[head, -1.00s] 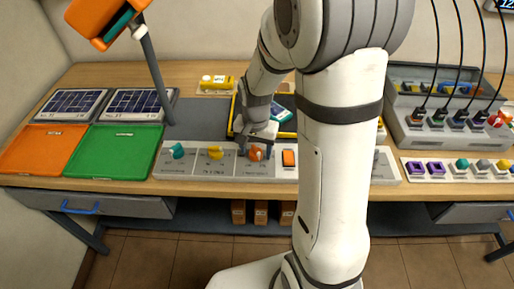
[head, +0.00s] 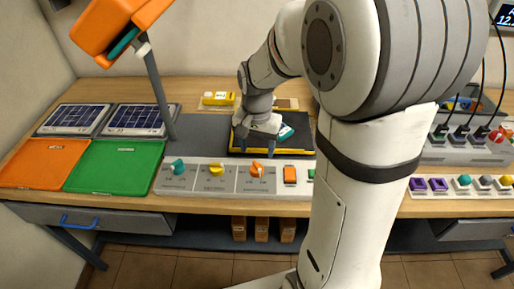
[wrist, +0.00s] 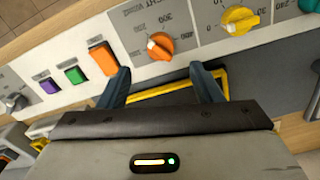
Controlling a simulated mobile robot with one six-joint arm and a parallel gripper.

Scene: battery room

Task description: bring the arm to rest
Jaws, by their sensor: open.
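My gripper (head: 257,139) is open and empty in the head view, above the dark mat behind the control panel. In the wrist view my gripper (wrist: 165,82) shows two blue-grey fingers spread apart with nothing between them. The white panel (head: 210,190) carries a teal knob (head: 178,167), a yellow knob (head: 216,169) and an orange knob (head: 256,169). The orange knob also shows in the wrist view (wrist: 160,46), just beyond the fingertips and apart from them. My arm hides the panel's right end in the head view.
An orange tray (head: 40,162) and a green tray (head: 115,165) lie at the left, with solar panels (head: 75,119) behind. A yellow-edged dark tray (head: 301,151) lies under my gripper. An orange lamp (head: 112,28) on a grey post stands left. A charging unit (head: 460,152) is at the right.

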